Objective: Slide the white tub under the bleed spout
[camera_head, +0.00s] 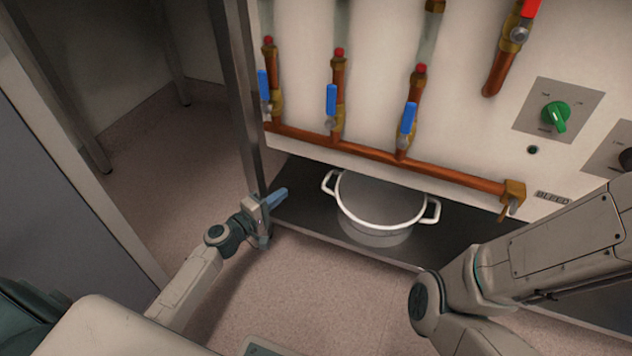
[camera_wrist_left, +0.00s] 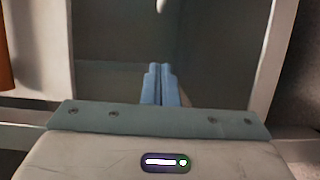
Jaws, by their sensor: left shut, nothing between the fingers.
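The white tub (camera_head: 379,222) is round, with two loop handles, and stands upright on a dark shelf (camera_head: 300,212) below the copper pipes. The bleed spout (camera_head: 511,201) is a brass fitting at the right end of the horizontal pipe, by a "BLEED" label. The tub is well to the left of it. My left gripper (camera_head: 279,198) is left of the tub, apart from its left handle, with blue fingers closed and empty. In the left wrist view the fingers (camera_wrist_left: 159,84) are together. My right gripper is out of view.
A metal post (camera_head: 240,95) rises just left of my left gripper. Blue-handled valves (camera_head: 331,105) and the copper pipe (camera_head: 375,153) are above and behind the tub. My right arm crosses in front of the shelf's right part. The shelf between tub and spout looks clear.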

